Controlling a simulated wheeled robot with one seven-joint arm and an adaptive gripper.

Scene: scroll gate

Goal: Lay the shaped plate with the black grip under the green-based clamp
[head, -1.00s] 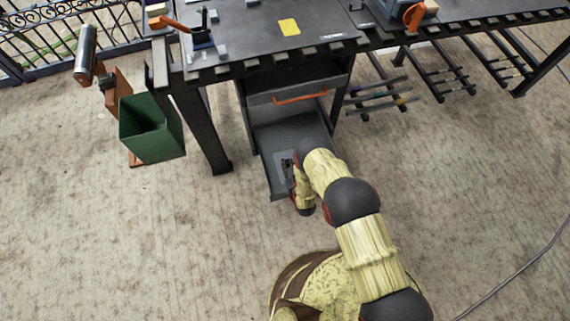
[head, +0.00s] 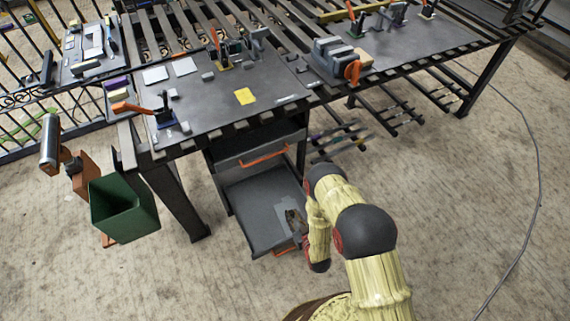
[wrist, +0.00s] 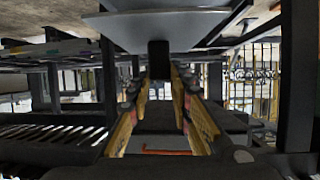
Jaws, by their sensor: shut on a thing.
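My gripper (wrist: 159,85) is shut on the black grip (wrist: 158,60) of the shaped plate. The pale grey plate (wrist: 160,28) spans the top of the wrist view, just beyond the fingertips. In the head view, the plate (head: 282,214) shows as a lighter grey patch against the open lower drawer, partly hidden by my gripper (head: 296,222). I cannot tell its exact height over the drawer. A small clamp (head: 356,27) with a red handle and a base that looks green stands on the far part of the workbench, far from my gripper.
The lower drawer (head: 250,205) is pulled out below the workbench (head: 215,105). Other clamps stand on the bench: one with a blue base (head: 165,118), one with a yellowish base (head: 221,60). A green bin (head: 122,208) hangs left.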

